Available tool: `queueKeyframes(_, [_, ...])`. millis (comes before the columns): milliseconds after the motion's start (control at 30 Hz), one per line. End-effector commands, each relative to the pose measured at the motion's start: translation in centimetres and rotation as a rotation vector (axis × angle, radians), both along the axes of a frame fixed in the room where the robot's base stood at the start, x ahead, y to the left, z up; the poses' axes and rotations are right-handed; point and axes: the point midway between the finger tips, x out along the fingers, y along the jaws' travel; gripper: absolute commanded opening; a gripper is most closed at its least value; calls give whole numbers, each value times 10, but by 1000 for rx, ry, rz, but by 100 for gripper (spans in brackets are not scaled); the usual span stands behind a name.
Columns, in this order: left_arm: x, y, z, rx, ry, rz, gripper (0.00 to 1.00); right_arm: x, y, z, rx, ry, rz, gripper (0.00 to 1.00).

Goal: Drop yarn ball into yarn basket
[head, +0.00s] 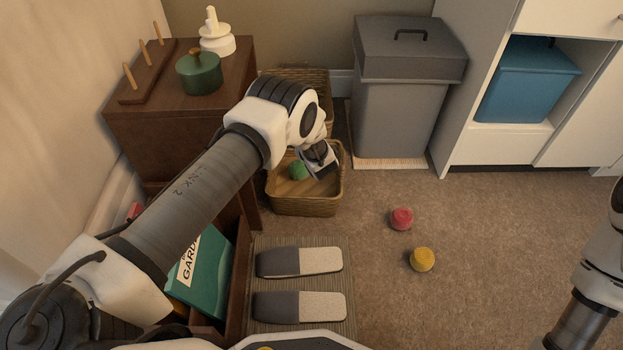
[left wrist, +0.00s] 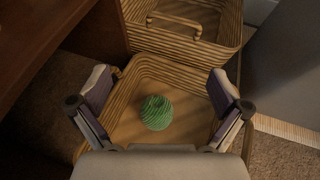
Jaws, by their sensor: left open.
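A green yarn ball (left wrist: 156,112) rests on the floor of the front wicker basket (left wrist: 140,70). In the head view the ball (head: 298,170) shows inside the basket (head: 305,207), partly near my left gripper. My left gripper (head: 326,165) is over the basket's right part in the head view. In the left wrist view its two fingers stand wide apart on either side of the ball (left wrist: 160,95), touching nothing that I can see. It is open and empty. My right arm shows at the right edge of the head view, but its gripper is out of view.
A second wicker basket (head: 310,85) stands behind. A grey bin (head: 395,115) is to the right, a wooden cabinet (head: 160,130) to the left. Red (head: 401,218) and yellow (head: 422,259) round items lie on the carpet. Slippers (head: 300,261) lie on a mat.

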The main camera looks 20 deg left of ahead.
Motion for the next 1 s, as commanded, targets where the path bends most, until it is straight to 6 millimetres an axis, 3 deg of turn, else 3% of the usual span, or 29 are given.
queueKeyframes(167, [-7,-8,5,0,2,-2,100,0,0,0,0,1,0,40])
queueKeyframes(600, [-74,-71,42,1,2,-3,100,0,0,0,0,0,0,40])
queueKeyframes(1000, [-81,-76,46,0,0,0,100,0,0,0,0,0,0,40])
